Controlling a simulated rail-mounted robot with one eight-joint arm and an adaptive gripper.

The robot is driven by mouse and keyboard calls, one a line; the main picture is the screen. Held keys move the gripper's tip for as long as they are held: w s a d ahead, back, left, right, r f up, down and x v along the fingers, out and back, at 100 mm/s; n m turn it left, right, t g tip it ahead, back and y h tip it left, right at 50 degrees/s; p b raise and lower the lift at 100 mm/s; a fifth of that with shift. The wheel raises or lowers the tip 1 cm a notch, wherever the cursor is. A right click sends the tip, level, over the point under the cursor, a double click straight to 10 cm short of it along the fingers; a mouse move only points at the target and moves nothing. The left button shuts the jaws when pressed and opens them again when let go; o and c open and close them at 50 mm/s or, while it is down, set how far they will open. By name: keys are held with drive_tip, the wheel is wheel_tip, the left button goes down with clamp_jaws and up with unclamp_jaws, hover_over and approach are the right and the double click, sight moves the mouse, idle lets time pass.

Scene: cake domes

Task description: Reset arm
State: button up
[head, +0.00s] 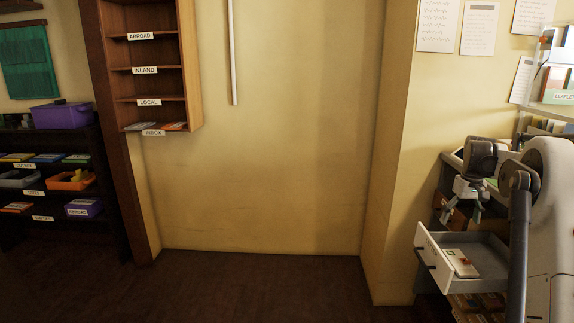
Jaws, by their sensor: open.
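My gripper (464,207) is at the right of the head view, pointing down with its fingers apart and nothing seen between them. My dark and pale arm is folded beside it at the right edge. Below the gripper a white drawer (432,262) with a dark handle stands pulled out. A pale flat item with a red mark (461,263) lies in the drawer. The gripper appears above the drawer and apart from it.
A wooden wall rack (193,65) with labelled slots hangs at the left. A dark shelf (62,225) with bins and a purple box (63,115) stands at far left. Papers (479,28) hang above the drawer unit. The floor (270,290) in the middle is clear.

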drive_tip(key=s+a+r+t+p, duration=0.1)
drive_tip(key=s+a+r, duration=0.4)
drive_tip(key=a, duration=0.4)
drive_tip(key=s+a+r+t+p, duration=0.1)
drive_tip(key=s+a+r, duration=0.45)
drive_tip(key=a, duration=0.25)
drive_tip(key=s+a+r+t+p, duration=0.1)
drive_tip(key=s+a+r, duration=0.4)
drive_tip(key=a, duration=0.4)
drive_tip(key=s+a+f+t+p, duration=0.1)
drive_tip(key=s+a+f, duration=0.1)
drive_tip(key=s+a, duration=0.5)
drive_tip(key=s+a+f+n+t+p, duration=0.1)
drive_tip(key=s+a+f+t, duration=0.1)
drive_tip(key=s+a, duration=0.6)
drive_tip(key=s+f, duration=0.1)
drive_tip(key=s, duration=0.6)
drive_tip(key=shift+s+a+f+t, duration=0.15)
drive_tip(key=shift+s+t, duration=0.15)
drive_tip(key=shift+s, duration=0.1)
